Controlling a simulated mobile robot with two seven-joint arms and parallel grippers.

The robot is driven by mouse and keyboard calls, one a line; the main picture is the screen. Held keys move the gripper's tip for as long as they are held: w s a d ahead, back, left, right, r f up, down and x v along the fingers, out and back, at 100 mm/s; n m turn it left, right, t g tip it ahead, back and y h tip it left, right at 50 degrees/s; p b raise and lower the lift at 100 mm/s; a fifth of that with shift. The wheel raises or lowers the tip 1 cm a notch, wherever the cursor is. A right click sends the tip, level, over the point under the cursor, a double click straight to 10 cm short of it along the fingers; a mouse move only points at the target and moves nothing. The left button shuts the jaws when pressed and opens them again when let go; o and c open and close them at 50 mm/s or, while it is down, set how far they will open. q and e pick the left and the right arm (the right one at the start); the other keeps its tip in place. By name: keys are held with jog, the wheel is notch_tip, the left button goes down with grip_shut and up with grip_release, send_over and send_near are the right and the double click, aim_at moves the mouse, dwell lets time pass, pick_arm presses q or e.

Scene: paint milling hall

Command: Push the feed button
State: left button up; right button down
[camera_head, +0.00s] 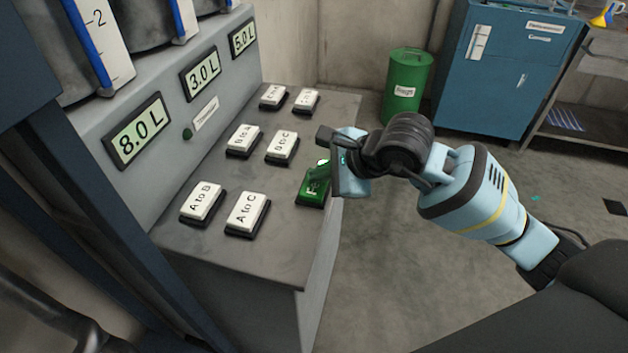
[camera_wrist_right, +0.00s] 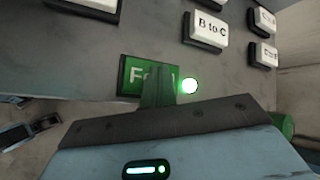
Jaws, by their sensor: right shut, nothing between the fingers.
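The green feed button (camera_head: 311,193) sits at the right edge of the grey console top. It also shows in the right wrist view (camera_wrist_right: 134,73), where its white lettering is partly hidden by my fingers. My right gripper (camera_head: 318,172) is shut and empty, with its fingers over the button's face; it also shows in the right wrist view (camera_wrist_right: 157,82). Contact and how far the button is pressed cannot be told. A small round lamp (camera_wrist_right: 189,86) beside the button glows bright white-green. My left gripper is not in view.
White buttons such as A to C (camera_head: 247,212) and B to C (camera_head: 282,147) stand left of the feed button. Displays read 8.0 L (camera_head: 139,132), 3.0 L (camera_head: 201,75) and 5.0 L (camera_head: 243,38). A green drum (camera_head: 407,84) and blue cabinet (camera_head: 507,75) stand behind; the floor between is open.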

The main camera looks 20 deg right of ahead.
aim_at(321, 185)
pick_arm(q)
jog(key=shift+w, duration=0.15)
pick_arm(e)
jog(key=shift+r+p, duration=0.3)
jog(key=shift+r, duration=0.3)
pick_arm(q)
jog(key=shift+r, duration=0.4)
